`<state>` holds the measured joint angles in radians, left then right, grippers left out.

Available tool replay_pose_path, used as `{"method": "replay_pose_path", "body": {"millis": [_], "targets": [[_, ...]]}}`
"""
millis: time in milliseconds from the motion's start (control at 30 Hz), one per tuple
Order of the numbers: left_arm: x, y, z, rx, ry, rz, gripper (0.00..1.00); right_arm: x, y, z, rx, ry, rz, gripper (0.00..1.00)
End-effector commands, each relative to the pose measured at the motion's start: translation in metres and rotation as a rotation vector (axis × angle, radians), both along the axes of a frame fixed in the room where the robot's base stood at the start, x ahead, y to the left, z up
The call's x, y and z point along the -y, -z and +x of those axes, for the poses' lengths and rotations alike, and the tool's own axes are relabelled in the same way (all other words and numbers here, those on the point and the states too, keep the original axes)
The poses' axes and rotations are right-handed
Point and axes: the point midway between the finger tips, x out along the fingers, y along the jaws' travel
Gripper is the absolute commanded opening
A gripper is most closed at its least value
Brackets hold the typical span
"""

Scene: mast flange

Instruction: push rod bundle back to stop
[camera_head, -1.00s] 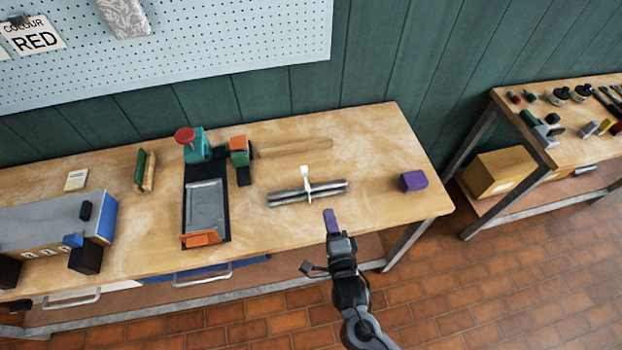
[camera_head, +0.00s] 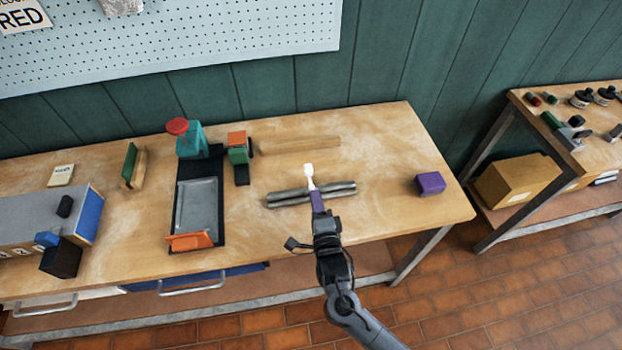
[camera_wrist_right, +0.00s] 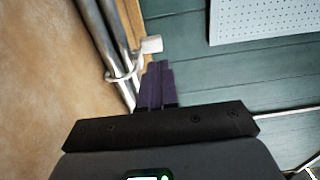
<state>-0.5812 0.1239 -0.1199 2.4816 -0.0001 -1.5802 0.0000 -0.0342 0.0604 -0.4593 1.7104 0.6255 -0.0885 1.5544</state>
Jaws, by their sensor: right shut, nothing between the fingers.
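The rod bundle (camera_head: 285,199) is several grey rods lying side by side on the bench, with a white tie and tag (camera_head: 308,170) around the middle. The wooden stop bar (camera_head: 300,145) lies behind it, with bare bench between them. My right gripper (camera_head: 316,193) is shut and empty. Its purple fingers overlap the middle of the bundle in the head view, just below the tag; contact is unclear. In the right wrist view the fingers (camera_wrist_right: 157,85) are together, beside the rods (camera_wrist_right: 103,40) and tag (camera_wrist_right: 150,45). My left gripper is out of view.
A purple block (camera_head: 430,183) stands right of the bundle. To the left are a black-based fixture with a grey tray (camera_head: 196,205) and a green-and-orange block (camera_head: 238,150). The bench (camera_head: 370,150) is clear right of the stop bar.

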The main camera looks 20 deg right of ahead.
Motion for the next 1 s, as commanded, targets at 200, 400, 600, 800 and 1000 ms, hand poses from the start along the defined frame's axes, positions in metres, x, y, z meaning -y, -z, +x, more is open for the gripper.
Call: {"method": "replay_pose_path", "body": {"millis": [200,400,600,800,1000], "targets": [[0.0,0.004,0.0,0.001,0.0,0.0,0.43,0.007,-0.001,0.039,0.002,0.001,-0.002,0.0],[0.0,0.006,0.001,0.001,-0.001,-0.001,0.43,0.011,0.001,0.062,0.0,0.0,-0.002,0.0],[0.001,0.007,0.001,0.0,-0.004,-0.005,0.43,0.012,0.001,0.071,-0.001,0.0,-0.001,0.0],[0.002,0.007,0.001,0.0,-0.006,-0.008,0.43,0.012,0.0,0.072,-0.001,0.0,0.0,0.0],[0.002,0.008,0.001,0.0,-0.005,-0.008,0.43,0.012,0.001,0.073,-0.001,0.0,0.0,0.0]]}}
